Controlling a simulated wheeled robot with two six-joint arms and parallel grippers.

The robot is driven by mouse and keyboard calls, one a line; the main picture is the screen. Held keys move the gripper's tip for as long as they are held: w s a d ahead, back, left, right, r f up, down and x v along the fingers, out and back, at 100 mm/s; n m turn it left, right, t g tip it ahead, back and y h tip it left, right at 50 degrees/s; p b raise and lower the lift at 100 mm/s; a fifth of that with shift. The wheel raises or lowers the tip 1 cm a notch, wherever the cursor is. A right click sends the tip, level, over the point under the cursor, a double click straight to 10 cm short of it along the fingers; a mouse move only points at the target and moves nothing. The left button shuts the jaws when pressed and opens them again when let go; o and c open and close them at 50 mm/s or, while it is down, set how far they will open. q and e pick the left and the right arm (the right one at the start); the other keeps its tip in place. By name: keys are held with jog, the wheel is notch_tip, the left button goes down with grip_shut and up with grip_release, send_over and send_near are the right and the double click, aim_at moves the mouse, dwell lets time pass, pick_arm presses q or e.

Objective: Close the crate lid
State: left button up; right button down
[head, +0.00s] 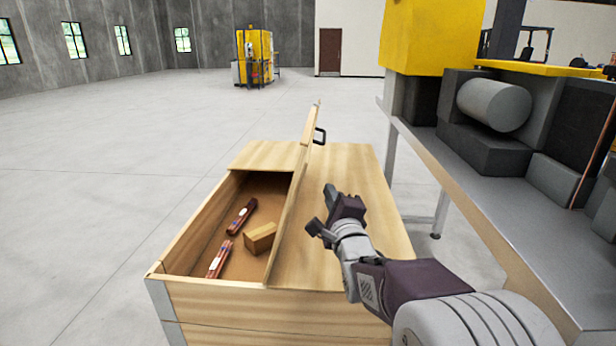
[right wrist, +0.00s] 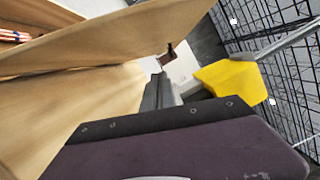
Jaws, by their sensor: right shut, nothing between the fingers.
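The wooden crate (head: 240,302) stands in front of me with its left part open. In the right wrist view the lid (right wrist: 100,42) is a broad wooden panel across the top left. My right gripper (head: 322,212) is shut and empty, to the right of the lid and above the crate's fixed top (head: 362,190). Its fingers also show in the right wrist view (right wrist: 160,92). My left gripper is out of view.
Inside the crate lie two copper tube bundles (head: 241,217) (head: 220,259) and a small wooden block (head: 261,238). A grey workbench (head: 470,210) with yellow and grey equipment stands close on the right. The floor to the left is clear.

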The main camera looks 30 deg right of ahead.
jog(key=w+a+r, duration=0.1)
jog(key=w, duration=0.7)
jog(key=shift+r, duration=0.35)
jog(key=shift+a, duration=0.1)
